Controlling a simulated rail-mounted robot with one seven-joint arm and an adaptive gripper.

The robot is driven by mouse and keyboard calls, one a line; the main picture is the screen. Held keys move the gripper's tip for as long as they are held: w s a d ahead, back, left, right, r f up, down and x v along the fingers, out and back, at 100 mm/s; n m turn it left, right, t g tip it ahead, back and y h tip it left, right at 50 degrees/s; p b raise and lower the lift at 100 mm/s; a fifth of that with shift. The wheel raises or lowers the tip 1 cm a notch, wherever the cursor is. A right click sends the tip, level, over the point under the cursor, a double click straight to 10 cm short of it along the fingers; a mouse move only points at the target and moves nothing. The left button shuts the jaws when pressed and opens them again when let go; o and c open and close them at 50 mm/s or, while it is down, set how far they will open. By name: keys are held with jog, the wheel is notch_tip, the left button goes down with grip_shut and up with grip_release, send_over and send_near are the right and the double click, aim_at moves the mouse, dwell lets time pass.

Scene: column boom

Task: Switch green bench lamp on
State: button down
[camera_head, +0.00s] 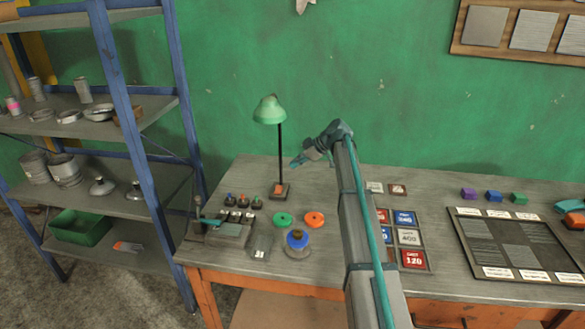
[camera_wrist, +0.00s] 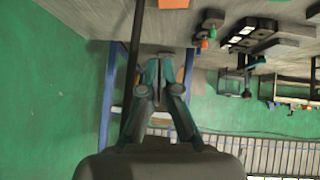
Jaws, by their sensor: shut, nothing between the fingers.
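The green bench lamp (camera_head: 269,110) stands upright on the left part of the workbench, with a green shade, a thin dark post and a small base (camera_head: 286,193). An orange-red part (camera_head: 278,185) sits on the base. No glow shows under the shade. My gripper (camera_head: 296,163) is shut and empty, just right of the post and above the base, apart from the orange-red part. In the wrist view, my gripper (camera_wrist: 166,58) points up the picture, the dark lamp post (camera_wrist: 134,60) passes at its left, and the orange-red part (camera_wrist: 173,4) shows at the top edge.
Labelled trays lie right of my arm. A blue-framed shelf (camera_head: 130,120) stands left.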

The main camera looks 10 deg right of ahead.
aim_at(281, 180)
jog(key=p+x, duration=0.3)
jog(key=x, duration=0.4)
jog(key=shift+w+a+f, duration=0.15)
jog(key=shift+w+a, duration=0.1)
jog(key=shift+a, duration=0.05)
jog(key=f, duration=0.1)
jog(key=f+p, duration=0.1)
jog(key=f, duration=0.1)
jog(key=shift+w+a+f, duration=0.1)
jog(key=shift+w+f, duration=0.05)
jog(key=shift+w, duration=0.15)
jog(key=shift+f+p, duration=0.4)
jog(key=shift+f, duration=0.35)
